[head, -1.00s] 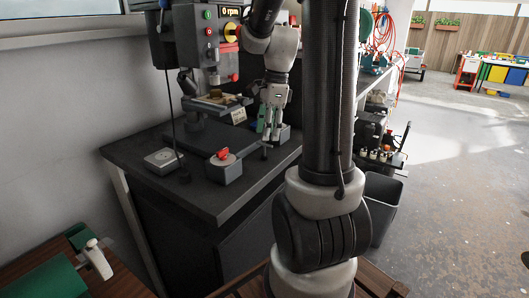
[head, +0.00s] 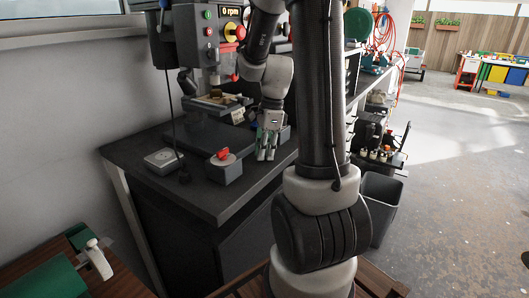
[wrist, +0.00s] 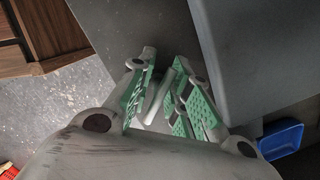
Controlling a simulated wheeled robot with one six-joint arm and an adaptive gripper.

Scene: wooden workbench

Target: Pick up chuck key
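A small grey metal bar, which looks like the chuck key (wrist: 160,94), shows in the wrist view between my fingers. Its ends are partly hidden by the fingers, and contact with the pads is unclear. My gripper (wrist: 162,98) has green pads, and a gap shows between its fingers. In the head view my gripper (head: 267,150) points down, low over the right part of the dark bench top, to the right of the grey box with the red knob. The key cannot be made out there behind the fingers.
The drill press (head: 205,60) stands behind my gripper on the dark bench (head: 205,200). The grey box with a red knob (head: 224,170) and a square grey plate (head: 164,159) lie left. A blue tray (wrist: 281,138) shows in the wrist view.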

